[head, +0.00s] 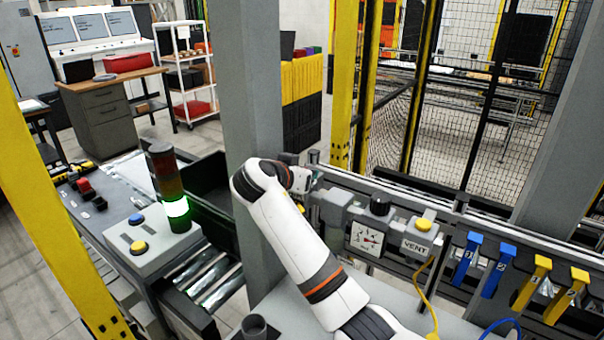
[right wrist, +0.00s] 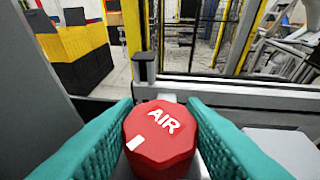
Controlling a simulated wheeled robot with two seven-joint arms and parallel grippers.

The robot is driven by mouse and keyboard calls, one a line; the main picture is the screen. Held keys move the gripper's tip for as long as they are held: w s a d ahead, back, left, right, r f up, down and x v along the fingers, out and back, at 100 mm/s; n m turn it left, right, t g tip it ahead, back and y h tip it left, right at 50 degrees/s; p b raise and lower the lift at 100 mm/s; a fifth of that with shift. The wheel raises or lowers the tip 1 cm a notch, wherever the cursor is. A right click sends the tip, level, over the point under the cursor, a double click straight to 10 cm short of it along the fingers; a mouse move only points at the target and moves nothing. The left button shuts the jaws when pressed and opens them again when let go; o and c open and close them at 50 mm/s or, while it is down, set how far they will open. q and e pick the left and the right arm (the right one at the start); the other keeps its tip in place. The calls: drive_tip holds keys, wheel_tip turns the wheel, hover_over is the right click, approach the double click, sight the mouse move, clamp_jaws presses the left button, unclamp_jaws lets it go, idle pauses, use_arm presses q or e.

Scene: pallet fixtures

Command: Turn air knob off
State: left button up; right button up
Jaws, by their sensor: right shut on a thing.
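The air knob (right wrist: 162,138) is a red, many-sided knob marked AIR in white, with a white bar mark at its lower left. It fills the lower middle of the right wrist view, and its lettering sits tilted. My right gripper (right wrist: 160,108) has teal ribbed fingers on both sides of the knob and is shut on it. In the head view my right arm reaches up to the fixture rail, and the knob is hidden there behind the wrist. My left gripper is out of view.
Right of my wrist on the rail are a dial gauge (head: 366,239), a VENT box (head: 417,237) with a yellow button, and blue and yellow levers (head: 467,258). A grey post (head: 250,100) stands close by my arm. A stack light (head: 172,190) glows green at left.

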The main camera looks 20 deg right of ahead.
drive_tip(key=shift+r, duration=0.1)
drive_tip(key=o, duration=1)
drive_tip(key=shift+s+a, duration=0.2)
drive_tip(key=shift+a, duration=0.05)
drive_tip(key=b+v, duration=0.4)
drive_tip(key=v, duration=0.7)
drive_tip(key=shift+s+a, duration=0.1)
drive_tip(key=shift+a, duration=0.05)
